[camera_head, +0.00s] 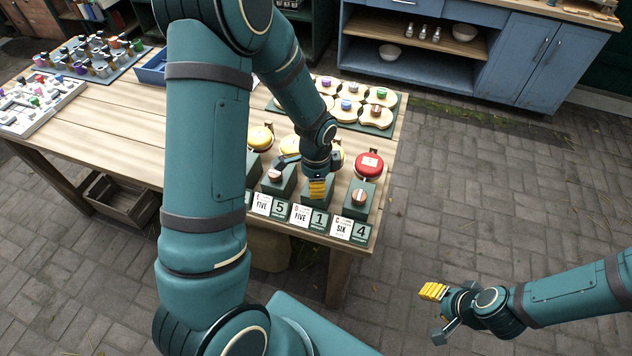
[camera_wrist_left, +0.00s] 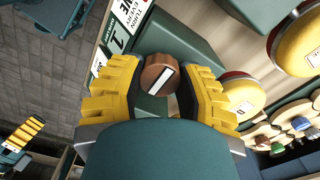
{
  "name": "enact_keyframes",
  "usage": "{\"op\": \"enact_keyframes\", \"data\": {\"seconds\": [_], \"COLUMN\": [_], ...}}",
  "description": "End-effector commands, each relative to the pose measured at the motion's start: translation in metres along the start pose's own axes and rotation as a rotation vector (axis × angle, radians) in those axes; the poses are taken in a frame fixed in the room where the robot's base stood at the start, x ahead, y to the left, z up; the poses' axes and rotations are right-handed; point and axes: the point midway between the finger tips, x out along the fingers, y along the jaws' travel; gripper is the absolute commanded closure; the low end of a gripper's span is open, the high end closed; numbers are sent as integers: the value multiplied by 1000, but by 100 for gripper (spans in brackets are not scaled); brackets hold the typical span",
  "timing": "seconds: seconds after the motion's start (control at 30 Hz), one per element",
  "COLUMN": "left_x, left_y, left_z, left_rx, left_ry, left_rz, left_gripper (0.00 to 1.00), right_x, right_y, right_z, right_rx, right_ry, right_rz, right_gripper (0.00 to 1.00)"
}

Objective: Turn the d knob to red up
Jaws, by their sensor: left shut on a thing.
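The d knob (camera_wrist_left: 160,74) is round and copper-brown with a pale bar across its face. In the left wrist view it sits between the yellow fingers of my left gripper (camera_wrist_left: 165,88), which is shut on it. In the head view my left gripper (camera_head: 317,188) is over the block behind the D card (camera_head: 301,215) and hides the knob. The pale bar lies tilted in the wrist view; no red mark on the knob can be made out. My right gripper (camera_head: 437,312) is open and empty, off the table's right side.
Neighbouring copper knobs stand on green blocks at left (camera_head: 275,176) and right (camera_head: 359,197). A red round lid (camera_head: 369,165) and a yellow one (camera_head: 260,137) sit behind. A tray of wooden pieces (camera_head: 398,103) stands farther back. The floor right of the table is clear.

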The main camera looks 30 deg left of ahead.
Motion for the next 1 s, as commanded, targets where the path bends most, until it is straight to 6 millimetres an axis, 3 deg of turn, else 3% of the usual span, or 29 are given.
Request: {"op": "enact_keyframes", "data": {"seconds": [0.37, 1.0], "left_x": [2, 1], "left_y": [0, 0], "left_z": [0, 0], "left_rx": [-176, -775], "left_ry": [0, -2], "left_rz": [0, 0], "left_gripper": [100, 100], "right_x": [10, 23], "right_y": [3, 8], "right_z": [1, 3], "right_rx": [0, 0], "right_ry": [0, 0], "right_rz": [2, 5], "right_gripper": [53, 53]}}
